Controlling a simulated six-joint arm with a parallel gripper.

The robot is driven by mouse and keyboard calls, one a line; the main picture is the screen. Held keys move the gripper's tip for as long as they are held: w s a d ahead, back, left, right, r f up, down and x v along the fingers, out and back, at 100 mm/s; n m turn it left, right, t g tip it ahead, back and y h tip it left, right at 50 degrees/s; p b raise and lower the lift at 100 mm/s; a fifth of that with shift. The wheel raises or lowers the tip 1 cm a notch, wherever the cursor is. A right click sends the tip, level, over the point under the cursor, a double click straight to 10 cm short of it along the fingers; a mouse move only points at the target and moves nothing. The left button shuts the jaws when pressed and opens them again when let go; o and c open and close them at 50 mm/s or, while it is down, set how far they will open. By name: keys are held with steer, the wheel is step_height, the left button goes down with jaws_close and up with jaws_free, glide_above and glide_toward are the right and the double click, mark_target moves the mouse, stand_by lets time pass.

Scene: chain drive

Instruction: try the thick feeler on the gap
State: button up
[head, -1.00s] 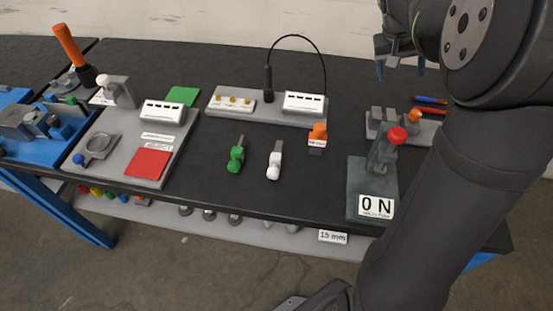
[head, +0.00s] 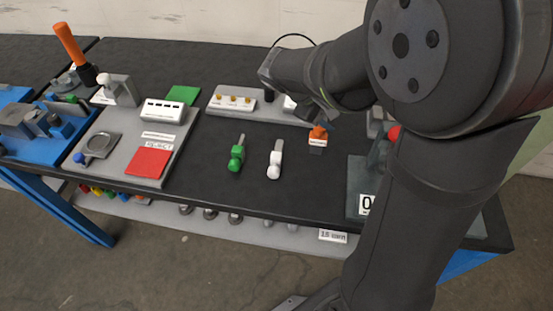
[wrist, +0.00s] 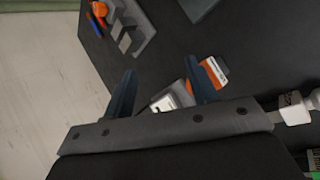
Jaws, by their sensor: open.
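My gripper (wrist: 160,82) is open and empty above the table; in the head view its fingers are mostly hidden behind my arm. The orange-handled piece with a white label (head: 317,137) lies below it, and in the wrist view this piece (wrist: 214,72) shows beside the right finger, partly covered by it. A green-handled tool (head: 237,155) and a white-handled tool (head: 275,160) lie to its left in the head view. I cannot tell which is the thick feeler. Grey blocks with spaces between them (wrist: 125,30) stand at the wrist view's top left.
A grey stand (head: 230,112) with brass pieces and a cable is behind the tools. A dark plate with a partly hidden "0" display (head: 366,204) and red knob (head: 393,132) is at right. A grey board with a red square (head: 148,163) is at left. Mid-front table is clear.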

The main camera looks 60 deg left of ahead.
steer(key=s+d+f+n+t+y, duration=0.2)
steer(key=s+f+n+t+y, duration=0.15)
steer(key=s+n, duration=0.85)
steer(key=n+g+y, duration=0.2)
steer(key=n+y, duration=0.6)
steer(key=n, duration=0.4)
glide_toward(275, 160)
steer(key=shift+n, duration=0.3)
steer(key=x, duration=0.6)
steer(key=shift+w+d, duration=0.25)
steer(key=shift+y, duration=0.25)
steer(key=shift+s+x, duration=0.25)
steer(key=shift+x, duration=2.7)
steer(key=shift+a+f, duration=0.1)
steer(key=shift+f, duration=0.1)
steer(key=c, duration=1.1)
jaws_close()
steer(key=shift+r, duration=0.2)
